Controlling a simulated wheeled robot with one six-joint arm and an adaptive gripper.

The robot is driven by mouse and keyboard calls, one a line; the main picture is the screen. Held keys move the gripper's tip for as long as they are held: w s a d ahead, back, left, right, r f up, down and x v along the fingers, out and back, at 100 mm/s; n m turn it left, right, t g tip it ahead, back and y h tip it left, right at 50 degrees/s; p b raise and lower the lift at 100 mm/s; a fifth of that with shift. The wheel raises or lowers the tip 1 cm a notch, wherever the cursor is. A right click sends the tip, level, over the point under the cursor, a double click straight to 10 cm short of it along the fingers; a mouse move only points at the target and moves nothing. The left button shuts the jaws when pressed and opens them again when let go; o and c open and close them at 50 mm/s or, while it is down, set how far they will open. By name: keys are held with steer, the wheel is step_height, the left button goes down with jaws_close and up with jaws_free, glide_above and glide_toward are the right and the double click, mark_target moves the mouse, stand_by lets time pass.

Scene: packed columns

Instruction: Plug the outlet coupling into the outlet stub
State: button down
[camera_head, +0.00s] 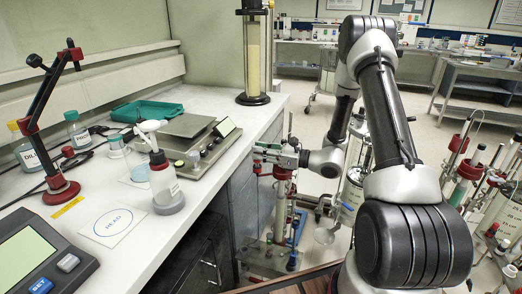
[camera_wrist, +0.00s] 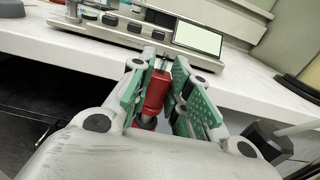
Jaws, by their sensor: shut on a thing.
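My gripper (camera_head: 268,152) is beyond the bench's right edge, in front of the bench side, in the head view. In the wrist view its green-padded fingers (camera_wrist: 163,72) are shut on a red cylindrical piece (camera_wrist: 156,92), which looks like the outlet coupling. A thin metal tip shows at its far end, and a grey part at its near end. Below my gripper in the head view stands a column with red fittings (camera_head: 283,174). I cannot tell which part is the outlet stub, and the coupling is mostly hidden there by the fingers.
Racked columns (camera_head: 470,165) stand at the right. The bench edge is close beyond my fingertips.

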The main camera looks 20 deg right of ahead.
steer(key=shift+f, duration=0.5)
steer(key=c, duration=1.3)
jaws_free()
steer(key=shift+o, duration=0.2)
step_height(320, 180, up, 10)
